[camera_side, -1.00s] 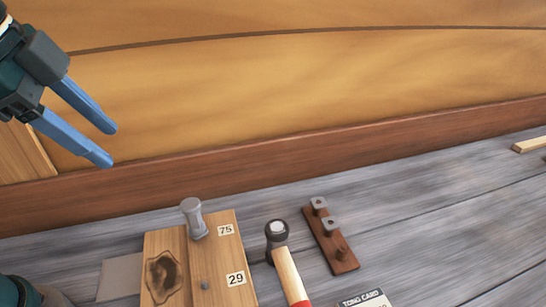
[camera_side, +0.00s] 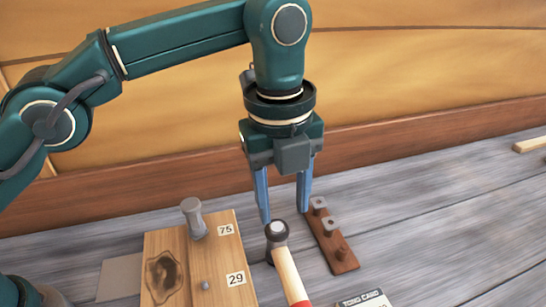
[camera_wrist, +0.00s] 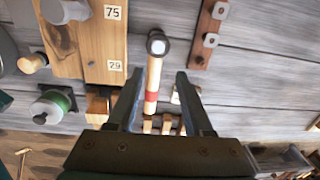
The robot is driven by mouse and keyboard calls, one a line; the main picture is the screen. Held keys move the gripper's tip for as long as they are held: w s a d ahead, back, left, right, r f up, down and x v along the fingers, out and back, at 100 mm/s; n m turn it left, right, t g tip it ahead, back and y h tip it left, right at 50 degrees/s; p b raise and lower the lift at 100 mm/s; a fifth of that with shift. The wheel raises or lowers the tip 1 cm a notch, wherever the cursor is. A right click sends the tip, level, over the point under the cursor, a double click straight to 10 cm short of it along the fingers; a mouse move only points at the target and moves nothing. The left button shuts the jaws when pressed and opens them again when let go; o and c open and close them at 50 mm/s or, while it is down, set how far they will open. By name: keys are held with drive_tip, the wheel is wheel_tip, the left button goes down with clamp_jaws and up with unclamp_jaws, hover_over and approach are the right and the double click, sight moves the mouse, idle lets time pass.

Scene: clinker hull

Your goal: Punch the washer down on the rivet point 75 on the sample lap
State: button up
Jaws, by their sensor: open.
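The sample lap (camera_side: 220,262) is a wooden block with number plates 75 (camera_side: 226,230) and 29 (camera_side: 236,279). A grey, waisted metal tool (camera_side: 195,220) stands upright beside plate 75 and hides the rivet point and any washer there. A small rivet point (camera_side: 205,285) shows beside plate 29. A hammer (camera_side: 288,275) with a dark head, pale handle and red band lies right of the lap. My gripper (camera_side: 284,214) is open and empty, pointing down over the hammer head. In the wrist view the hammer handle (camera_wrist: 153,80) appears between the fingers.
A dark strip (camera_side: 328,243) with square metal pieces lies right of the hammer. A tong card (camera_side: 365,300) lies in front. The wrist view shows a green-banded object (camera_wrist: 52,103) and a wooden-knobbed item (camera_wrist: 33,63).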

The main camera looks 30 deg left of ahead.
sight(284, 258)
drive_tip(key=f, duration=0.1)
drive_tip(key=s+d+f, duration=0.1)
drive_tip(key=shift+s+f, duration=0.15)
drive_tip(key=shift+f, duration=4.45)
clamp_jaws()
drive_tip(key=shift+r, duration=0.75)
